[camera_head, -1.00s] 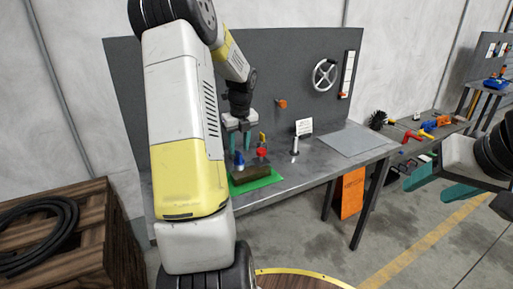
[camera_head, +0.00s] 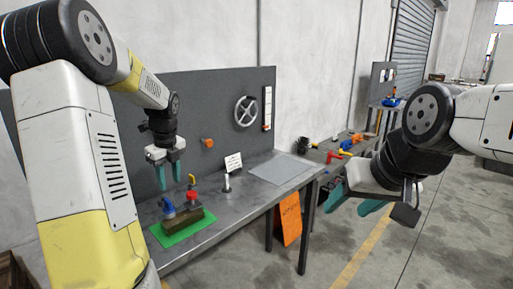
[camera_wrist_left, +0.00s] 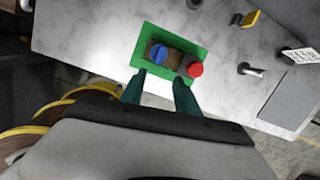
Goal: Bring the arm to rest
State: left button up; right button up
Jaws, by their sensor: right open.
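My left arm comes in from the left, and its gripper (camera_head: 169,174) hangs fingers down above the bench. Its two teal fingers are apart with nothing between them; they also show apart in the left wrist view (camera_wrist_left: 158,92). Below it, a brown block (camera_head: 185,225) with a blue-topped valve (camera_head: 168,208) and a red knob (camera_head: 192,195) stands on a green mat (camera_head: 202,228). The fingers are clear of these in the head view. My right gripper (camera_head: 355,202) is at the right, open and empty, in front of open floor.
The grey bench (camera_head: 232,205) has an upright back panel with a handwheel (camera_head: 246,112). A grey sheet (camera_head: 280,169), a metal post (camera_head: 227,184) and a small white sign (camera_head: 233,162) are on it. An orange board (camera_head: 288,219) leans below. Floor is free at the right.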

pick_arm(q)
jog(key=s+d+r+n+t+h, duration=0.1)
jog(key=s+d+r+n, duration=0.3)
jog(key=s+d+n, duration=0.5)
jog(key=s+d+r+n+t+h, duration=0.2)
jog(key=s+d+r+n, duration=0.3)
jog(key=s+d+n, duration=0.4)
jog(key=s+n+t, duration=0.1)
jog(key=s+n, duration=0.4)
jog(key=shift+s+d+r+t+h, duration=0.25)
jog(key=shift+s+d+t+h, duration=0.05)
jog(key=shift+s, duration=0.05)
